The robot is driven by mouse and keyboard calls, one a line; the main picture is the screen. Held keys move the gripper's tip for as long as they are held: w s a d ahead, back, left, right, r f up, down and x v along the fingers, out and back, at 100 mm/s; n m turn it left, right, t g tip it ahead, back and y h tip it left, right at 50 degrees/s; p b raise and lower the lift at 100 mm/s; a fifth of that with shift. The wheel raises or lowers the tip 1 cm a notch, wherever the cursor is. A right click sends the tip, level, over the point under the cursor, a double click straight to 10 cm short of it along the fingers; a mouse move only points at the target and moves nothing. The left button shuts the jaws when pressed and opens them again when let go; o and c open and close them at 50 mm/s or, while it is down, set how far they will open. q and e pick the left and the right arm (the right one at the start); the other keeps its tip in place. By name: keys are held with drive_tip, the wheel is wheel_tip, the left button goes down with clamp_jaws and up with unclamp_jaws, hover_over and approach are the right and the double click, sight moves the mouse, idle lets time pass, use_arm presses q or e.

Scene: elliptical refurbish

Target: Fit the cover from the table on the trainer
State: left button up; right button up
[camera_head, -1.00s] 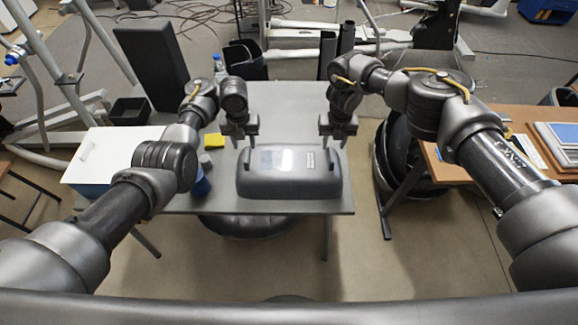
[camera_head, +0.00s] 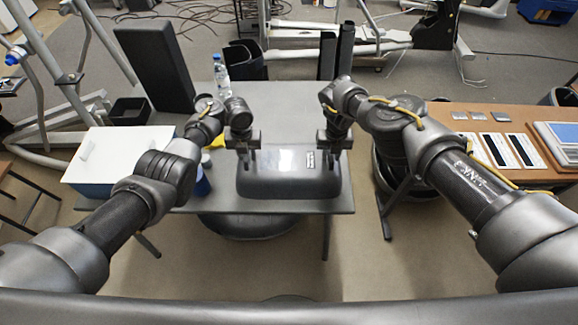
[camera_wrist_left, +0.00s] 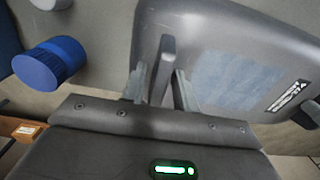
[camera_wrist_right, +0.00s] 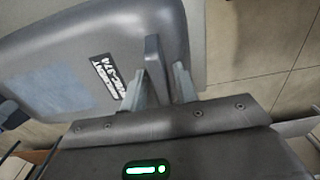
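The dark grey cover (camera_head: 290,186) lies on the grey table near its front edge, with a pale patch and a label on top. An upright handle (camera_wrist_left: 166,70) stands at its left end and another handle (camera_wrist_right: 155,68) at its right end. My left gripper (camera_head: 249,160) is lowered at the left handle, its fingers apart on either side of it. My right gripper (camera_head: 332,158) is placed the same way around the right handle. Both look open, though small gaps are hard to judge. Exercise machine frames show at the back (camera_head: 370,42) and left (camera_head: 85,70); I cannot tell which is the trainer.
A blue-capped jar (camera_head: 202,184) and a partly hidden yellow item (camera_head: 217,141) sit left of the cover. A water bottle (camera_head: 221,72) stands at the table's back. A white box (camera_head: 115,152) is at left, a brown table (camera_head: 480,128) at right. The table's middle is clear.

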use_arm(q)
clamp_jaws()
use_arm(e)
clamp_jaws()
use_arm(q)
drive_tip(key=shift+r, duration=0.15)
use_arm(e)
drive_tip(key=shift+r, duration=0.15)
